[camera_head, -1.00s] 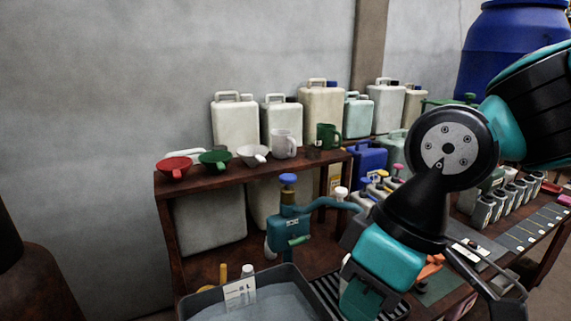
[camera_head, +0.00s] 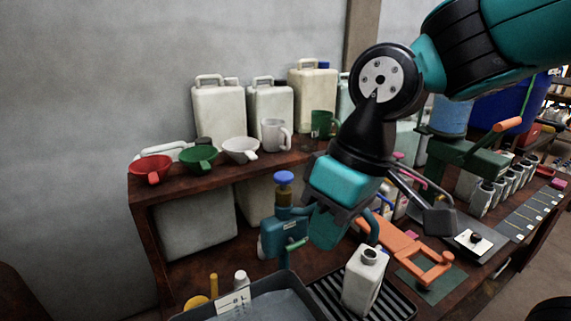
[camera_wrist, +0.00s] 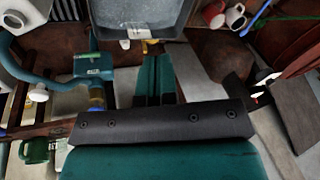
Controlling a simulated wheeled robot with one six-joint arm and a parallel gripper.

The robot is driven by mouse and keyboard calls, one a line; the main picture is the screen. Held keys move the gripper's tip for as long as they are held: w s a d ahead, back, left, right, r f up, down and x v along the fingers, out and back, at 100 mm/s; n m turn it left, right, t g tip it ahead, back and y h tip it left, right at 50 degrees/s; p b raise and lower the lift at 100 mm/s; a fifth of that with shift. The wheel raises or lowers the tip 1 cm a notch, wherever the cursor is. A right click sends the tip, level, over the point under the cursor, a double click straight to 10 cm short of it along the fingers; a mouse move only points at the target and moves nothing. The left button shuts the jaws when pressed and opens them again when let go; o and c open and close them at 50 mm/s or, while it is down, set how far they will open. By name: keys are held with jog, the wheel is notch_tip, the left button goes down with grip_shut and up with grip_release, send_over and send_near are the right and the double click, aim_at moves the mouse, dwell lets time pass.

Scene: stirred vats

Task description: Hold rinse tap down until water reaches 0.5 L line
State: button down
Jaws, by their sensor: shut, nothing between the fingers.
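The teal rinse tap (camera_head: 283,235) stands behind the grey basin, with a blue round knob (camera_head: 284,178) on top. It also shows in the wrist view (camera_wrist: 92,66), with its blue knob below it. Its spout (camera_head: 373,230) bends down over the mouth of a white bottle (camera_head: 363,282) on a black drain rack (camera_head: 318,296). No fill line or water level can be made out on the bottle. My gripper (camera_head: 325,238) is shut and empty, just right of the knob and in front of part of the spout. Its fingers (camera_wrist: 153,62) point toward the basin in the wrist view.
The grey basin (camera_head: 262,290) holds liquid and has a white label (camera_head: 234,302). A shelf (camera_head: 215,176) behind carries funnels, a white jug (camera_head: 275,135), a green mug (camera_head: 323,124) and large canisters. An orange clamp-like tool (camera_head: 408,250) lies right of the bottle.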

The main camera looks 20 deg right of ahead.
jog(key=w+d+r+m+h+p, duration=0.1)
jog(key=w+r, duration=0.2)
jog(key=w, duration=0.6)
jog(key=w+d+r+m+h+p, duration=0.1)
jog(key=w+r, duration=0.1)
jog(key=w, duration=0.6)
jog(key=r+m+h, duration=0.1)
jog(key=m, duration=0.1)
send_over(285, 175)
jog(key=shift+d+r+p, duration=0.1)
jog(key=shift+d+p, duration=0.25)
jog(key=shift+p, duration=0.1)
jog(key=f+p, duration=0.1)
jog(key=f, duration=0.3)
jog(key=f+p, duration=0.1)
jog(key=f, duration=0.4)
jog(key=f+p, duration=0.2)
jog(key=f, duration=0.2)
jog(key=shift+a+f, duration=0.25)
jog(key=shift+f, duration=0.25)
